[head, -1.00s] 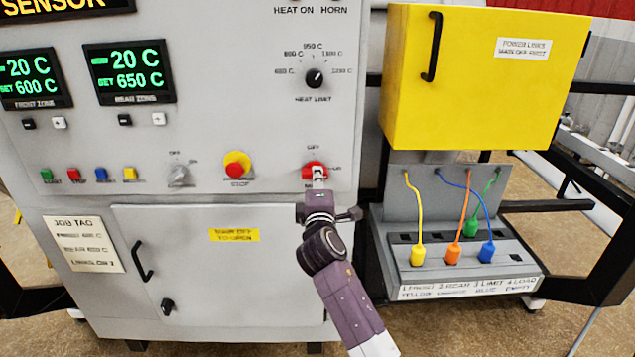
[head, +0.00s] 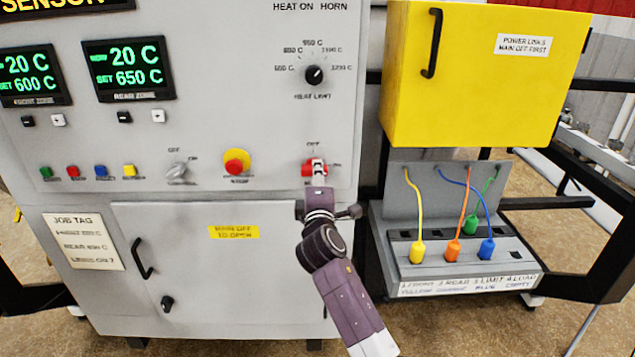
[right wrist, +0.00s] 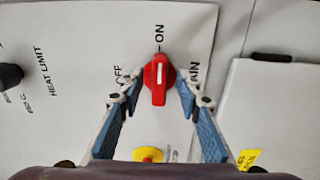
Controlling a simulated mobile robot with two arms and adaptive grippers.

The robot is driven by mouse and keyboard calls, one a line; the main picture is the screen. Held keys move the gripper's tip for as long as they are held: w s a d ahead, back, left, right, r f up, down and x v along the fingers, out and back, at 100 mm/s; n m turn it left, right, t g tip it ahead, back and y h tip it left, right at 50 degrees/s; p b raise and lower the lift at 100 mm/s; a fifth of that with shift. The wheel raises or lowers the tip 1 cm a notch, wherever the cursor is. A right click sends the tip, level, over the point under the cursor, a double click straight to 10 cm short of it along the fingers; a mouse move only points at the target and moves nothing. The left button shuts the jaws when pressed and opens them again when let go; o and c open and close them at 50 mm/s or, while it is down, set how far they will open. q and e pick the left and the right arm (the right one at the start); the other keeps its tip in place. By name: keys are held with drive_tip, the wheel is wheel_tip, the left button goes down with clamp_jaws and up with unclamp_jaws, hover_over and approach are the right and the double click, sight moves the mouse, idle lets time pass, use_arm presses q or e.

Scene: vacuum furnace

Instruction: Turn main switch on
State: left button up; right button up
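The main switch is a red rotary knob (right wrist: 157,92) on the grey front panel, marked OFF and ON; it also shows in the head view (head: 309,170). In the right wrist view its white mark points toward the ON label. My right gripper (right wrist: 160,98) has its two blue-padded fingers spread, one on each side of the knob, with narrow gaps seen between fingertips and knob. In the head view the right gripper (head: 315,164) is in front of the switch and partly covers it. My left gripper is not in view.
A red-and-yellow stop button (head: 237,162) and a grey OFF/ON switch (head: 177,171) sit left of the main switch. The black heat limit knob (head: 314,75) is above. A yellow box (head: 470,95) stands to the right, over colored plugs. A cabinet door (head: 200,280) is below.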

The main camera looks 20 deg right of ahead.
drive_tip(key=v, duration=1.2)
